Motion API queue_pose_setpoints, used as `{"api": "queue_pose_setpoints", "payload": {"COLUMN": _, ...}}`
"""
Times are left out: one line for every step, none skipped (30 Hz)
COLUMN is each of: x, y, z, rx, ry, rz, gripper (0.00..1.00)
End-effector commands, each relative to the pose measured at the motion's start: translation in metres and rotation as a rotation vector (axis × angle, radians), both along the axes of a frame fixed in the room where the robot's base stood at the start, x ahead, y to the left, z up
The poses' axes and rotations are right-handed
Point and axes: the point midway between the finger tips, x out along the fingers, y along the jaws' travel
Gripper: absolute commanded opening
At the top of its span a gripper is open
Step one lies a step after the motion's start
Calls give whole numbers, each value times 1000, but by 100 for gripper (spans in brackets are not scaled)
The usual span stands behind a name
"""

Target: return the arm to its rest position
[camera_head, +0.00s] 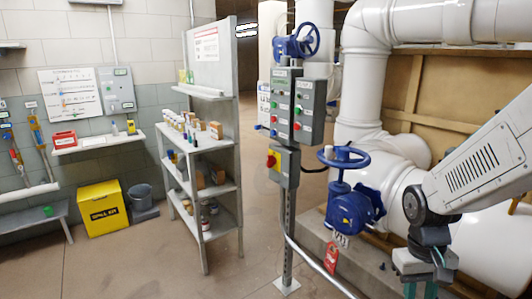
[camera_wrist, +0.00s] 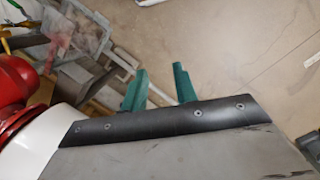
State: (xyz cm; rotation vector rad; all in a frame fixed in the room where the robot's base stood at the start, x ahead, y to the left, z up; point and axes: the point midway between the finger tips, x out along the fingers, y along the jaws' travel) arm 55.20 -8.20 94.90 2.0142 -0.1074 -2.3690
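My arm comes in from the right edge of the head view, with its wrist bent downward. My gripper (camera_head: 420,291) points down near the bottom right, and its fingertips run to the frame's bottom edge. In the wrist view my gripper (camera_wrist: 160,80) shows two teal fingers standing apart with nothing between them. It is open and empty, and touches nothing that I can see.
A blue valve (camera_head: 352,200) with a handwheel and a red tag (camera_head: 331,257) stands just left of my gripper. White pipes (camera_head: 385,110) run behind my arm. A control post (camera_head: 288,215) and a shelf rack (camera_head: 203,165) stand further left. Floor (camera_head: 160,265) at lower left is clear.

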Motion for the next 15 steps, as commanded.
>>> {"api": "queue_pose_setpoints", "payload": {"x": -15, "y": 6, "z": 19, "rx": 5, "ry": 2, "rz": -7, "gripper": 29}}
{"api": "queue_pose_setpoints", "payload": {"x": -24, "y": 9, "z": 29, "rx": 9, "ry": 7, "rz": -11, "gripper": 29}}
{"api": "queue_pose_setpoints", "payload": {"x": -36, "y": 13, "z": 41, "rx": 15, "ry": 15, "rz": -17, "gripper": 29}}
{"api": "queue_pose_setpoints", "payload": {"x": -44, "y": 17, "z": 49, "rx": 20, "ry": 18, "rz": -20, "gripper": 29}}
{"api": "queue_pose_setpoints", "payload": {"x": -53, "y": 20, "z": 58, "rx": 25, "ry": 19, "rz": -22, "gripper": 29}}
{"api": "queue_pose_setpoints", "payload": {"x": -64, "y": 24, "z": 68, "rx": 30, "ry": 17, "rz": -24, "gripper": 29}}
{"api": "queue_pose_setpoints", "payload": {"x": -72, "y": 27, "z": 75, "rx": 36, "ry": 14, "rz": -25, "gripper": 29}}
{"api": "queue_pose_setpoints", "payload": {"x": -80, "y": 30, "z": 82, "rx": 41, "ry": 9, "rz": -26, "gripper": 29}}
{"api": "queue_pose_setpoints", "payload": {"x": -90, "y": 33, "z": 91, "rx": 46, "ry": -2, "rz": -25, "gripper": 29}}
{"api": "queue_pose_setpoints", "payload": {"x": -97, "y": 36, "z": 97, "rx": 51, "ry": -14, "rz": -23, "gripper": 29}}
{"api": "queue_pose_setpoints", "payload": {"x": -103, "y": 38, "z": 103, "rx": 55, "ry": -27, "rz": -20, "gripper": 29}}
{"api": "queue_pose_setpoints", "payload": {"x": -111, "y": 41, "z": 110, "rx": 59, "ry": -51, "rz": -17, "gripper": 29}}
{"api": "queue_pose_setpoints", "payload": {"x": -115, "y": 43, "z": 115, "rx": 62, "ry": -73, "rz": -14, "gripper": 29}}
{"api": "queue_pose_setpoints", "payload": {"x": -118, "y": 44, "z": 119, "rx": 64, "ry": -97, "rz": -10, "gripper": 29}}
{"api": "queue_pose_setpoints", "payload": {"x": -121, "y": 46, "z": 125, "rx": 66, "ry": -132, "rz": -4, "gripper": 29}}
